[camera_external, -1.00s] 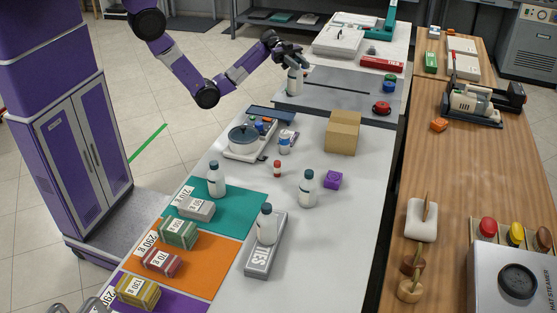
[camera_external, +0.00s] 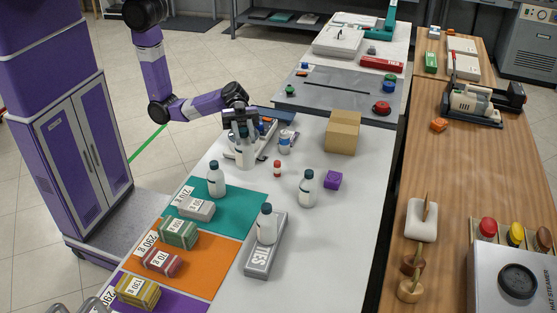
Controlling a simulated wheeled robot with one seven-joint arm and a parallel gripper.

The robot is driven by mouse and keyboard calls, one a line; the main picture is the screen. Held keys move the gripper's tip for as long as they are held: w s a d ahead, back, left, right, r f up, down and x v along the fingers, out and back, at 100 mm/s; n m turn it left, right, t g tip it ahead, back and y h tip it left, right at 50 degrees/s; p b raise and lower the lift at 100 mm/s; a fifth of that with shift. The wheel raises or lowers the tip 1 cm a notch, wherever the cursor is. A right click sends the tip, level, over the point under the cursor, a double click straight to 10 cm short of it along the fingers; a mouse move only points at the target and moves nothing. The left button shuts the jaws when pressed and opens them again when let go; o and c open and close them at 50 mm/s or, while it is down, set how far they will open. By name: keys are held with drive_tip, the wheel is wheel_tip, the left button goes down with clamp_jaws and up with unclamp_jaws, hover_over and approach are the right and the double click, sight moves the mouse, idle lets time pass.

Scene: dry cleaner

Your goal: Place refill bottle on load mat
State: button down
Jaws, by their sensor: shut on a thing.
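My gripper (camera_external: 242,138) is shut on a white bottle (camera_external: 246,154), held upright in front of the scale at the table's left side. I cannot tell whether the bottle touches anything below. Other white bottles with dark caps stand on the teal mat (camera_external: 236,220), on the white table (camera_external: 308,188) and on the grey TIES box (camera_external: 266,258). An orange mat (camera_external: 205,270) and a purple mat (camera_external: 185,301) lie nearer the camera. No mat is visibly marked as the load mat.
Labelled bundles lie on the coloured mats. The scale (camera_external: 267,143) is partly hidden by my gripper. A small red-capped bottle (camera_external: 277,168), a purple block (camera_external: 332,180) and a cardboard box (camera_external: 342,133) stand right. The white table's right front is clear.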

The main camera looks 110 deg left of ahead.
wheel_tip(320, 180, up, 5)
drive_tip(key=w+n+t+y, duration=0.1)
drive_tip(key=n+t+y, duration=0.2)
drive_tip(key=t, duration=0.1)
wheel_tip(320, 180, down, 20)
drive_tip(key=a+b, duration=0.1)
drive_tip(key=shift+w+b, duration=0.2)
drive_tip(key=shift+b, duration=0.1)
drive_tip(key=shift+f+b, duration=0.15)
drive_tip(key=shift+b, duration=0.2)
drive_tip(key=c, duration=1.1)
unclamp_jaws()
drive_tip(key=shift+c, duration=0.2)
